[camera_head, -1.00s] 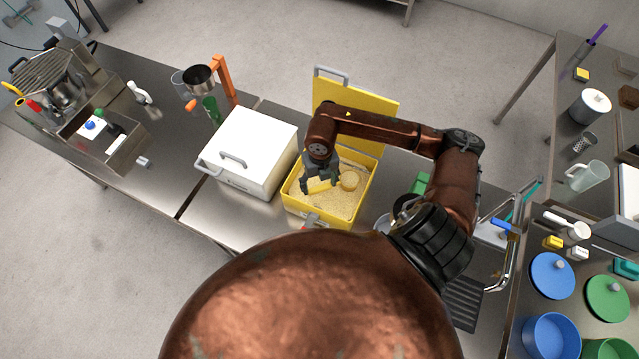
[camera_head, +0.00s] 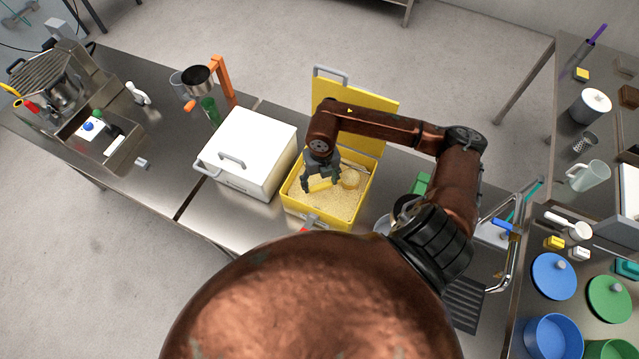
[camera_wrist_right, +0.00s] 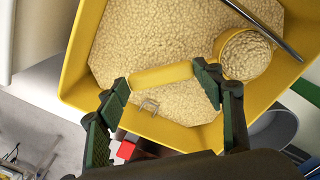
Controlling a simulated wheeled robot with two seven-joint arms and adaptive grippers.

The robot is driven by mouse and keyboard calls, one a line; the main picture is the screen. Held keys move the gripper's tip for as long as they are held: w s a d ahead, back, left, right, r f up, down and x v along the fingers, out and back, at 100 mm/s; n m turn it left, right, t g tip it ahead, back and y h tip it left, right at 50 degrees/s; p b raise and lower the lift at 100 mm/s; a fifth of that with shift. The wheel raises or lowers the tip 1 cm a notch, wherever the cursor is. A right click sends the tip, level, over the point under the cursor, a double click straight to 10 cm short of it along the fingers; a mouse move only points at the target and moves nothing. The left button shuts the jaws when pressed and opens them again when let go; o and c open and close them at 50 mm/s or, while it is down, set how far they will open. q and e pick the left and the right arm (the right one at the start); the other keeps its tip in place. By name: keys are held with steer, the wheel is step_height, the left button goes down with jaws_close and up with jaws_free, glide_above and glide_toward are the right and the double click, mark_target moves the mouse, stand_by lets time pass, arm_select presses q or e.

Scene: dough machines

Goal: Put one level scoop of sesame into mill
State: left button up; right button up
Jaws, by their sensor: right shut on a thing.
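The yellow box (camera_head: 345,223) stands open in the middle of the bench with sesame (camera_head: 335,205) in it. My right gripper (camera_head: 319,182) is inside the box opening, shut on the yellow handle of the scoop (camera_wrist_right: 160,76). The scoop's round cup (camera_wrist_right: 243,54) is full of sesame, about up to its rim; I cannot tell whether it is exactly level. It is over or resting in the sesame. An orange-framed device with a dark metal hopper (camera_head: 199,77), probably the mill, stands to the left. My left gripper is not in view.
A white lidded box (camera_head: 247,150) stands directly left of the yellow box. The yellow lid (camera_head: 372,104) is raised behind it. A thin grey rod (camera_wrist_right: 262,27) lies across the box's far corner.

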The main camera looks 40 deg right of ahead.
steer(key=shift+w+d+b, duration=0.4)
steer(key=shift+d, duration=0.35)
steer(key=shift+w+d+b, duration=0.35)
steer(key=shift+d, duration=0.35)
stand_by(1.0)
steer(key=shift+w+d, duration=0.15)
steer(key=shift+d, duration=0.15)
steer(key=shift+w+d+b, duration=0.15)
steer(key=shift+d+b, duration=0.2)
stand_by(0.3)
steer(key=shift+s+a, duration=1.6)
steer(key=shift+a, duration=1.5)
step_height(320, 180, up, 9)
steer(key=p, duration=0.5)
